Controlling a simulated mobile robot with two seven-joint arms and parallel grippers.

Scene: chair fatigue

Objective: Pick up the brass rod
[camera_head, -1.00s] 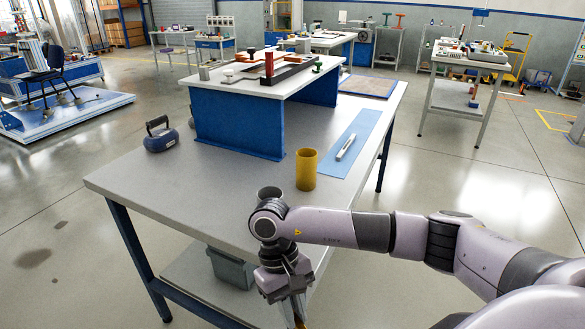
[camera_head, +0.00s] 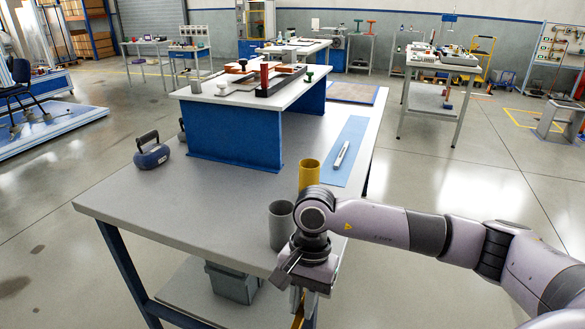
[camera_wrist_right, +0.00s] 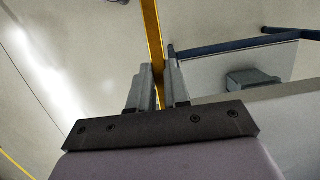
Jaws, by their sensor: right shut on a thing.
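The brass rod (camera_wrist_right: 151,30) is a long, thin yellow bar in the right wrist view. It runs from between the fingers of my right gripper (camera_wrist_right: 158,85) to the top edge of the picture. The fingers are shut on it. In the head view my right gripper (camera_head: 303,298) points down beside the near right edge of the grey workbench (camera_head: 215,215). Only a short yellow piece of the rod (camera_head: 298,311) shows there, below the gripper; the rest is hidden or out of frame. My left gripper is not in view.
A grey cup (camera_head: 280,226) and a yellow cup (camera_head: 309,173) stand on the bench close to my right wrist. A blue mat (camera_head: 352,135) holds a silver tool (camera_head: 342,154).

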